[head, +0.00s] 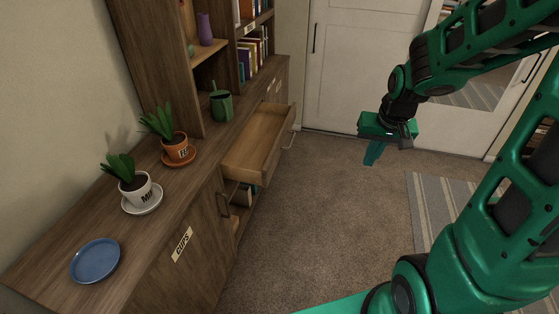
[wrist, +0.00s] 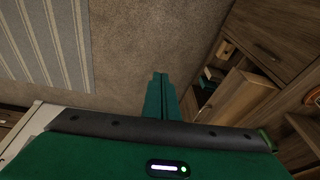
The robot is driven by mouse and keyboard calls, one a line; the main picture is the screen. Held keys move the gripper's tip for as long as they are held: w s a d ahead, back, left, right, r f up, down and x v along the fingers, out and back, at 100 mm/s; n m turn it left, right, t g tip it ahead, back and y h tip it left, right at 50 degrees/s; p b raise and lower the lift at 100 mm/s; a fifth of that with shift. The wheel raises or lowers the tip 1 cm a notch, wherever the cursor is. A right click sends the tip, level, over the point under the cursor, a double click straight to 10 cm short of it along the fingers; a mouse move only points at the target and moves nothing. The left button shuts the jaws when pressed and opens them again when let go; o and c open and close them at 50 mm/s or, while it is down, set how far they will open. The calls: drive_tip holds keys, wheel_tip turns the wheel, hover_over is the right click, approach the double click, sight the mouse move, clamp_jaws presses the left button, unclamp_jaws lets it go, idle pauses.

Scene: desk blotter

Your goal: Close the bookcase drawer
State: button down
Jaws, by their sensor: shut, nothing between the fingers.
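The bookcase drawer (head: 258,148) is pulled out from the wooden bookcase (head: 165,75) and looks empty in the head view. Its front panel with a metal handle (head: 291,139) faces right. My gripper (head: 373,154) hangs in the air to the right of the drawer, apart from it, with its fingers pointing down. The fingers are together and hold nothing; they also show in the wrist view (wrist: 158,95). The wrist view also shows parts of the wooden furniture at the right.
Below the drawer is an open compartment with items. Carpet (head: 320,210) is clear between gripper and bookcase. A striped rug (head: 430,205) lies at right.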

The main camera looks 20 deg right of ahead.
drive_tip(key=w+a+f+t+y, duration=0.1)
drive_tip(key=w+a+f, duration=0.2)
drive_tip(key=w, duration=0.2)
drive_tip(key=w+a+f+t, duration=0.1)
drive_tip(key=w+a+f, duration=0.15)
drive_tip(key=w, duration=0.25)
drive_tip(key=t+y, duration=0.2)
approach(275, 163)
drive_tip(key=x, duration=0.3)
drive_tip(key=shift+w+a+f, duration=0.1)
drive_tip(key=shift+a+f, duration=0.15)
drive_tip(key=shift+f, duration=0.1)
drive_tip(key=shift+w, duration=0.15)
